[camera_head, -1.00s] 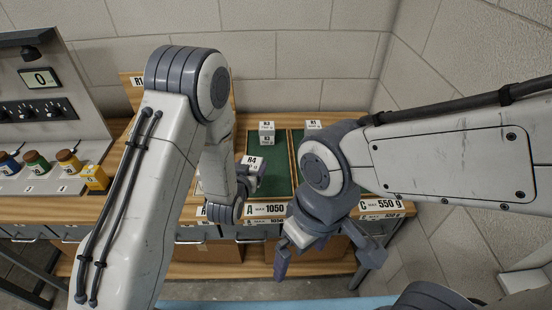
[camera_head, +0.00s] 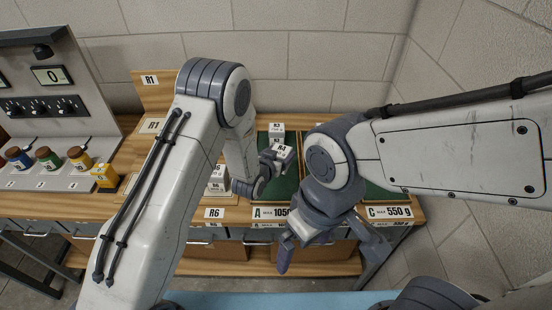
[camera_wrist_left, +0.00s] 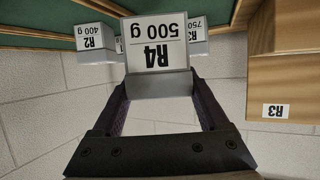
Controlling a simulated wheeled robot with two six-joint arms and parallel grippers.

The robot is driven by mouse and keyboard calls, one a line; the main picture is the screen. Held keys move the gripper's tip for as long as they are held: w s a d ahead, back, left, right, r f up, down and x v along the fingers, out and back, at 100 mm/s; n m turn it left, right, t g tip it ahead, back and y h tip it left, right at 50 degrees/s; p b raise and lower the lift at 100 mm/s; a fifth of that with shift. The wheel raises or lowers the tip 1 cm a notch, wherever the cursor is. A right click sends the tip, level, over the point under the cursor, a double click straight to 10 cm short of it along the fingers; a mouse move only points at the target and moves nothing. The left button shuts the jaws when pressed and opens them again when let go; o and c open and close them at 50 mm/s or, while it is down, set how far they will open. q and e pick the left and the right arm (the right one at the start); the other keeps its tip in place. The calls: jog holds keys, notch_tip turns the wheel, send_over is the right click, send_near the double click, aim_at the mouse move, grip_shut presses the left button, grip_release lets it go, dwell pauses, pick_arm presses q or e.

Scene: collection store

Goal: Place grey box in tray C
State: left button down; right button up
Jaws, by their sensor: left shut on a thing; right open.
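My left gripper (camera_head: 270,164) is shut on a pale grey box (camera_head: 283,153) labelled R4. The box's label reads R4, 500 g in the left wrist view (camera_wrist_left: 157,57), where it sits between the two fingers (camera_wrist_left: 160,90). In the head view it is over the green tray area behind the A label. Tray C (camera_head: 374,192) is at the right end of the row, behind a label reading C, max 550 g; my right arm hides part of it. My right gripper (camera_head: 333,257) is open and empty in front of the counter.
A box labelled R3 (camera_head: 277,130) stands in tray A (camera_head: 287,187); the left wrist view shows boxes R2 (camera_wrist_left: 97,42) and R3 (camera_wrist_left: 196,40). Another pale box (camera_head: 216,178) stands behind the R6 label. A console with coloured jars (camera_head: 48,158) is at the left.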

pick_arm(q)
jog(key=shift+w+a+f, duration=0.3)
jog(key=shift+w+a, duration=0.05)
jog(key=shift+a, duration=0.15)
notch_tip(320, 180, down, 4)
jog(key=shift+r+p, duration=0.2)
jog(key=shift+p, duration=0.55)
jog(key=shift+f, duration=0.15)
jog(key=shift+f, duration=0.2)
grip_release()
